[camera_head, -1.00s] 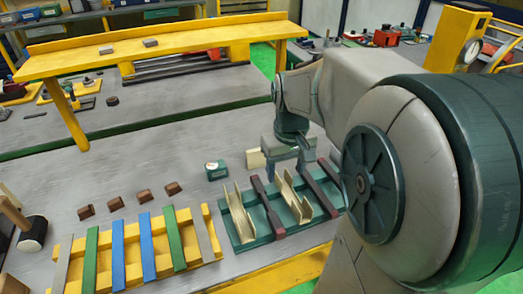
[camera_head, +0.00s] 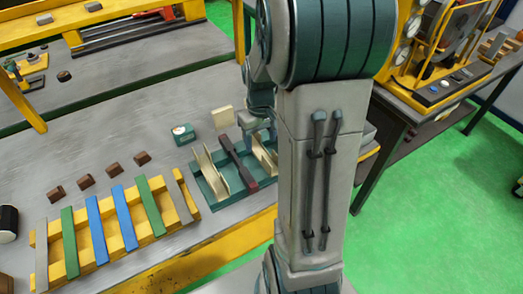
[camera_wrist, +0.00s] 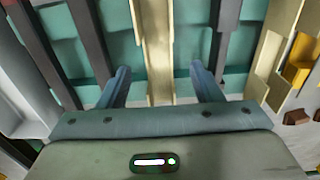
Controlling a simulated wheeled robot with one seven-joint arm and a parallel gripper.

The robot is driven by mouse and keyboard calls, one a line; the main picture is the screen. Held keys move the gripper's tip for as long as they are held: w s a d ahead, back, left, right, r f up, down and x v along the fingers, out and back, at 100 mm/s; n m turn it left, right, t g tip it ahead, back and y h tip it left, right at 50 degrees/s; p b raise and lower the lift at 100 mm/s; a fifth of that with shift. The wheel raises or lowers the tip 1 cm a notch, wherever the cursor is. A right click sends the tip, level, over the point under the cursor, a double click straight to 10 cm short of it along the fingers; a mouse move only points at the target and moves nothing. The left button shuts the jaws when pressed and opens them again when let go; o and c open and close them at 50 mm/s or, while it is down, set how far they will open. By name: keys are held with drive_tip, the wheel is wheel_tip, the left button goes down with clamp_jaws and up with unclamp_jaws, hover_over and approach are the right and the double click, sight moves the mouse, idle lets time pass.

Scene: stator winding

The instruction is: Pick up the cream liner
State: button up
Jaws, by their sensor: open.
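Two cream liners stand in a teal tray (camera_head: 208,196). The left liner (camera_head: 212,172) is an open folded channel in the head view. The right liner (camera_head: 266,154) is partly hidden behind my arm. My gripper shows in the wrist view (camera_wrist: 161,76) with its two blue-grey fingers apart and nothing held. One cream liner (camera_wrist: 157,45) runs between the fingers, with a gap on either side; I cannot tell how far below them it is. Another cream liner (camera_wrist: 270,55) is at the right of the wrist view.
A dark bar (camera_head: 238,163) stands between the liners. Dark bars (camera_wrist: 90,40) flank the middle liner in the wrist view. A cream block (camera_head: 223,117) and a teal-and-white box (camera_head: 183,134) are behind the tray. A yellow rack (camera_head: 190,207) with coloured strips is left; several brown blocks (camera_head: 112,166) lie behind it.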

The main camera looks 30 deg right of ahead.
sight(261, 147)
drive_tip(key=shift+w+d+f, duration=0.1)
drive_tip(key=shift+w+f, duration=0.05)
drive_tip(key=shift+f, duration=2.05)
drive_tip(key=c, duration=0.9)
drive_tip(key=shift+o, duration=0.2)
drive_tip(key=shift+r, duration=0.1)
